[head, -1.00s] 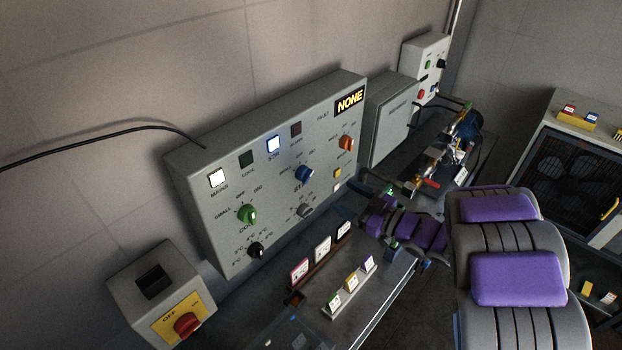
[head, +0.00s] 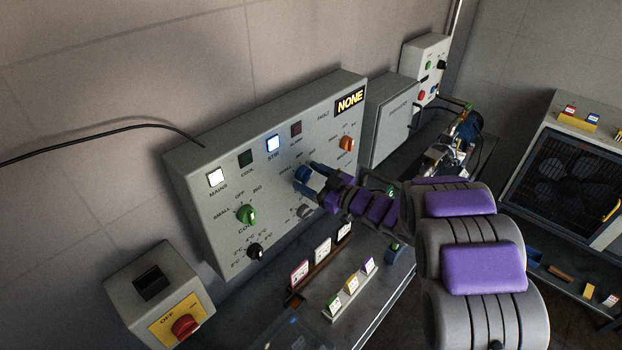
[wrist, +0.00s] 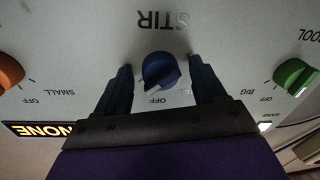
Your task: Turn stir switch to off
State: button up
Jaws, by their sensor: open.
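The blue stir switch (wrist: 160,72) is a round knob on the grey control panel (head: 205,150). In the wrist view it sits between the two dark fingers of my gripper (wrist: 162,88), with a gap visible on each side. The "STIR" lettering above it appears upside down, and an "OFF" label lies just below the knob. I cannot tell exactly where the knob points. In the head view my open gripper (head: 308,181) is at the panel over the knob and largely hides it. The stir lamp (head: 273,143) is lit.
A green knob (head: 246,214), a black knob (head: 255,251) and an orange knob (head: 347,143) are on the same panel. Small cards (head: 351,283) stand on the bench below.

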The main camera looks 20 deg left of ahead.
jog(key=c, duration=1)
jog(key=shift+r+n+h+b, duration=0.1)
jog(key=shift+n+h+b, duration=0.1)
jog(key=shift+n+b, duration=1.85)
jog(key=shift+r+n+h+b, duration=0.1)
jog(key=shift+n+h+b, duration=0.1)
jog(key=shift+n+b, duration=1.85)
jog(key=shift+n+p, duration=0.55)
jog(key=shift+n, duration=0.25)
